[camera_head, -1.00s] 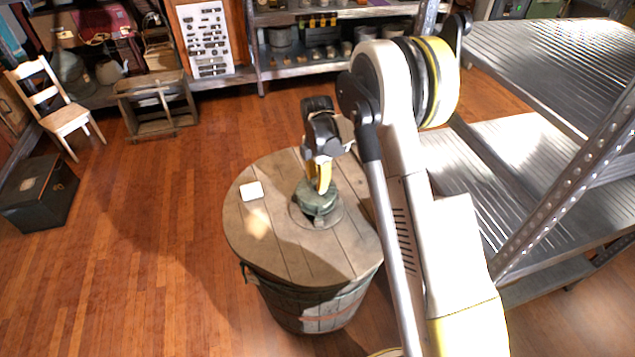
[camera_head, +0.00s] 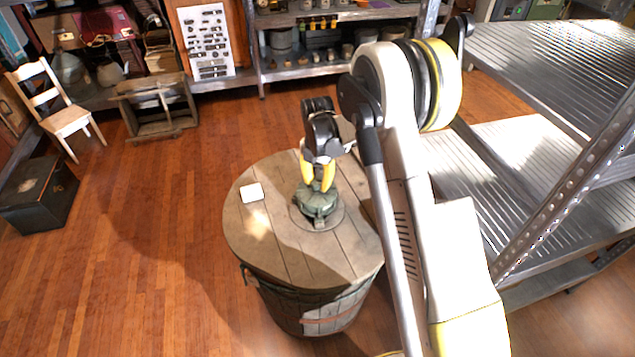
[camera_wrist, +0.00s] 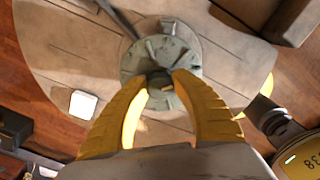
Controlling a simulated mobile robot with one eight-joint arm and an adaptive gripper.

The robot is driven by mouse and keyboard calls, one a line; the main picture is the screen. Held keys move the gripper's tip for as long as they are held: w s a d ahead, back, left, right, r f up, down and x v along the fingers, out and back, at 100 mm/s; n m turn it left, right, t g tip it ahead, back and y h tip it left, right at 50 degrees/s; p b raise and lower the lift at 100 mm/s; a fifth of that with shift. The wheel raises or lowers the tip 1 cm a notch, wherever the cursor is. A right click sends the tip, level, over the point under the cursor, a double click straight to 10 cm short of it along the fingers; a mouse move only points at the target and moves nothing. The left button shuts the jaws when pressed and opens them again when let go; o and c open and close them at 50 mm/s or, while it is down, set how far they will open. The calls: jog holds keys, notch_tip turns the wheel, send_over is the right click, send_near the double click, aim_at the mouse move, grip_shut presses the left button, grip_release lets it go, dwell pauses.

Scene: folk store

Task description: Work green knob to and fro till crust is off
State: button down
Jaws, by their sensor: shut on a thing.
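The green knob (camera_head: 318,199) sits on a round grey base plate (camera_head: 333,219) on top of the wooden barrel (camera_head: 275,250). In the wrist view the knob (camera_wrist: 155,54) looks like a pale green disc with a darker centre post and patchy grey marks. I cannot tell whether those marks are crust. My gripper (camera_head: 318,186) points down from above the knob. Its yellow fingers (camera_wrist: 160,82) are closed around the dark centre post, one on each side. The fingers hide part of the knob's near side.
A small white block (camera_head: 252,192) lies on the barrel top, left of the knob. Metal shelving (camera_head: 500,165) stands close on the right. A dark box (camera_head: 38,195) and a white chair (camera_head: 66,115) are at left. The wooden floor left of the barrel is clear.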

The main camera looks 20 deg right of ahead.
aim_at(317, 181)
jog(key=c, duration=1)
grip_release()
notch_tip(317, 181, up, 12)
